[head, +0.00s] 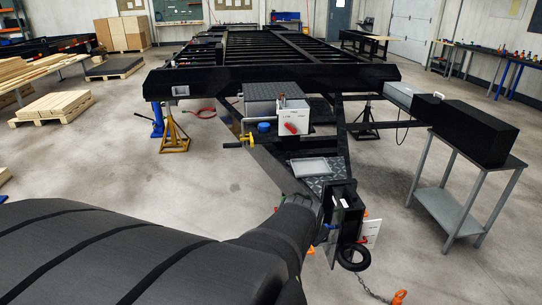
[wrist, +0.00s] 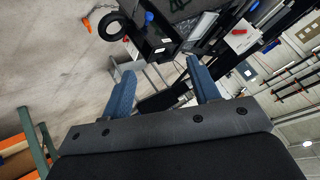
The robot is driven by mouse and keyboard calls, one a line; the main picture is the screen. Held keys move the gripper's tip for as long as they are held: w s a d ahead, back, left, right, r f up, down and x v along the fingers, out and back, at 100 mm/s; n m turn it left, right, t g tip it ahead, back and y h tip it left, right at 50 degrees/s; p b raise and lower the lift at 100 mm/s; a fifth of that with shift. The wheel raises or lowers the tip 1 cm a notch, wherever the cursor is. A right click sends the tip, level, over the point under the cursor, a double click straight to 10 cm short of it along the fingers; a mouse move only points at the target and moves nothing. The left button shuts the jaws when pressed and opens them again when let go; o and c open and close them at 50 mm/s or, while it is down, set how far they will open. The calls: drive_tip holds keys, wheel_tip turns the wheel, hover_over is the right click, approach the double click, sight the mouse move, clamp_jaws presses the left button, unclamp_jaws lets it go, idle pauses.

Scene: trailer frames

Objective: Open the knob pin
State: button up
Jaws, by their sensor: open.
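I cannot single out the knob pin for certain. A small yellow knob (head: 248,140) sticks out at the left of the trailer frame (head: 270,78) in the head view. A small blue part (wrist: 148,17) shows by the black box (head: 347,212) near the trailer's tongue; the box also shows in the wrist view (wrist: 155,42). My gripper (wrist: 160,66) is open in the wrist view, its two blue fingers wide apart with nothing seen held between them. It points toward the tongue, apart from the box. In the head view my arm hides most of it.
A white box with a red handle (head: 292,122) sits on the tongue; it also shows in the wrist view (wrist: 238,38). A black ring (head: 354,258) and a chain with an orange hook (head: 399,297) are low in front. A grey cart (head: 455,205) stands right.

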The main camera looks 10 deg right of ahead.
drive_tip(key=w+d+f+m+t+h, duration=0.1)
drive_tip(key=w+d+f+m+h, duration=0.2)
drive_tip(key=w+f, duration=0.55)
drive_tip(key=w+d+f+m+t, duration=0.2)
drive_tip(key=w+f+m, duration=0.35)
drive_tip(key=w, duration=0.55)
wheel_tip(320, 180, down, 21)
drive_tip(key=s+m+h, duration=0.2)
drive_tip(key=m+h, duration=0.3)
drive_tip(key=h, duration=0.1)
drive_tip(key=shift+t, duration=0.3)
drive_tip(key=x, duration=1.8)
drive_tip(key=shift+f, duration=0.1)
